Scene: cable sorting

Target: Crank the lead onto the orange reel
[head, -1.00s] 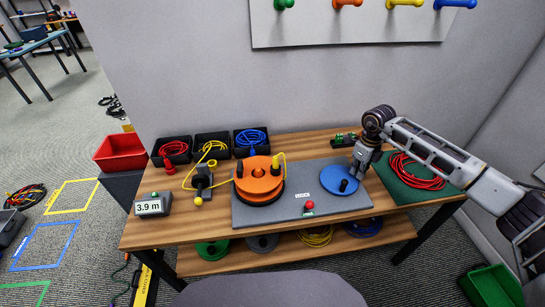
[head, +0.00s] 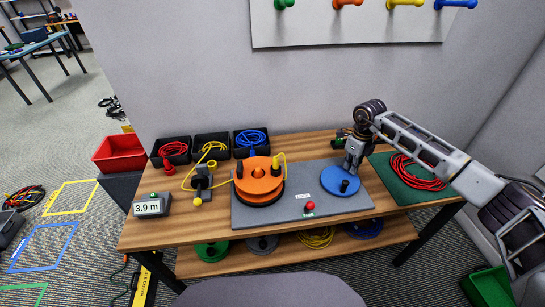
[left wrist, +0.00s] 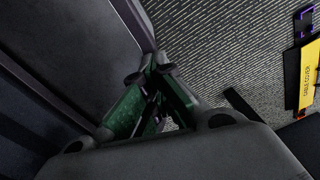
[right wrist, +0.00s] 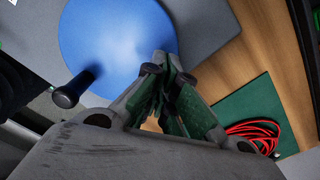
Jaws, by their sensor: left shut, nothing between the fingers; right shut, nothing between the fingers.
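The orange reel (head: 258,184) sits on the left of the grey base plate (head: 292,211), with the yellow lead (head: 211,149) running to it from the black guide post at its left. My right gripper (head: 350,173) is shut and empty, over the disc's far right edge, apart from the knob. My left gripper (left wrist: 158,75) is shut and empty above the carpet, outside the head view.
A length display (head: 152,206) reads 3.9 m. A red lock button (head: 309,206) is at the plate's front. Black bins (head: 212,147) with leads stand at the back left. A red lead (head: 417,173) lies on a green mat at right.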

